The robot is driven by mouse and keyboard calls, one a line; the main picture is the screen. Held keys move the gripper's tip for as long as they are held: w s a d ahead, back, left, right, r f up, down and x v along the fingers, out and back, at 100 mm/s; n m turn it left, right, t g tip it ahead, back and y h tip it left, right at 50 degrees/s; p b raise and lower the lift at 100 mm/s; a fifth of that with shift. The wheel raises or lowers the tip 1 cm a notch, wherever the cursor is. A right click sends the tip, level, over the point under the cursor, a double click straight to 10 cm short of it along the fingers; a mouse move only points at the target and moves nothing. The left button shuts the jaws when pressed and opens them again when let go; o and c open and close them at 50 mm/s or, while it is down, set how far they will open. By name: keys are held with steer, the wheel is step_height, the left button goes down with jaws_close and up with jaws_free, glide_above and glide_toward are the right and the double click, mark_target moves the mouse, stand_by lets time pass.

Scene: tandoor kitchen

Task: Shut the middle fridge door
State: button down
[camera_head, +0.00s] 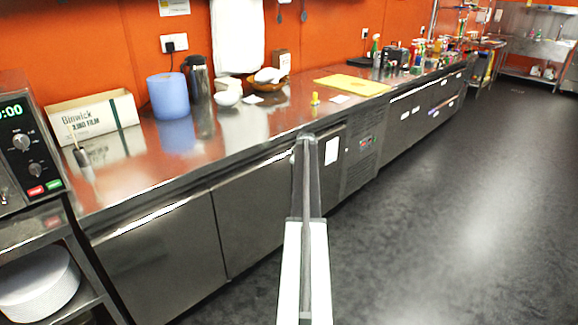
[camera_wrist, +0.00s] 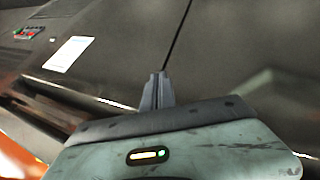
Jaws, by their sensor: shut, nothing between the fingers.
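The middle fridge door (camera_head: 250,215) is a dark steel panel under the counter, between the left door (camera_head: 160,262) and the right door with a white paper (camera_head: 331,151). In the head view it looks about flush with the left door; my arm hides its right edge. My gripper (camera_head: 305,140) is shut and empty, in front of the fridge fronts. In the wrist view, my fingertips (camera_wrist: 158,76) point at the dark seam between two panels. The papered door (camera_wrist: 120,45) is left of that seam. I cannot tell whether the fingertips touch a door.
The steel counter (camera_head: 235,130) above holds a blue roll (camera_head: 168,95), bowls and a yellow board (camera_head: 352,85). A vent panel (camera_head: 362,155) and drawers continue to the right. A rack with plates (camera_head: 38,283) stands at left. The dark floor (camera_head: 450,210) at right is clear.

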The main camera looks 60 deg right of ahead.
steer(key=shift+w, duration=0.25)
steer(key=shift+a, duration=0.1)
steer(key=s+d+r+p, duration=0.2)
steer(key=s+r+p, duration=0.6)
steer(key=s, duration=0.1)
steer(key=shift+s, duration=0.1)
